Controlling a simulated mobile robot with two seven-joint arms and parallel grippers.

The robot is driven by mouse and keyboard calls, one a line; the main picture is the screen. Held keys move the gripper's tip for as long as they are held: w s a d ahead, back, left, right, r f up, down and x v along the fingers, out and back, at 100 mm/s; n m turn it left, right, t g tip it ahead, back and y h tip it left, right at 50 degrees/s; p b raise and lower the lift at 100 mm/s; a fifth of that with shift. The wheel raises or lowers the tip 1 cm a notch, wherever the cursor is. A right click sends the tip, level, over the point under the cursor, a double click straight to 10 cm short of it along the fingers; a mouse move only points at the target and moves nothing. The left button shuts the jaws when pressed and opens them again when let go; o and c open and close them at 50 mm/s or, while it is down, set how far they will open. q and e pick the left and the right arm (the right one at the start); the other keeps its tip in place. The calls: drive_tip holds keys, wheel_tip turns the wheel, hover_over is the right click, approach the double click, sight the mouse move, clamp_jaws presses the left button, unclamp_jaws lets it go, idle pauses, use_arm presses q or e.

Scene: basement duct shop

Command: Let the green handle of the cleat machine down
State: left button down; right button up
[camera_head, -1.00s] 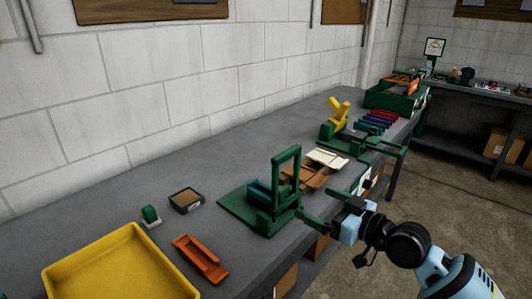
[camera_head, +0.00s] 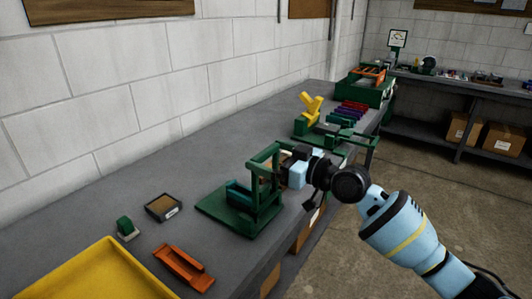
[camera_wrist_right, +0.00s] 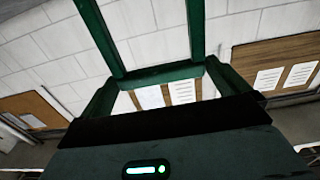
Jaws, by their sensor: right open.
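The cleat machine (camera_head: 222,212) is on the bench, with a green base and a teal block. My right gripper (camera_head: 268,160) is at the top of the handle, coming from the right. Whether a finger touches the bar I cannot tell. My left gripper is not in view.
A yellow tray (camera_head: 95,278), an orange channel piece (camera_head: 184,267), a small box (camera_head: 164,207) and a green-topped block (camera_head: 127,228) lie left of the machine. A green tool with a yellow lever (camera_head: 311,105) stands farther back. The wall borders the bench behind.

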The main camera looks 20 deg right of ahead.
drive_tip(key=shift+x, duration=0.95)
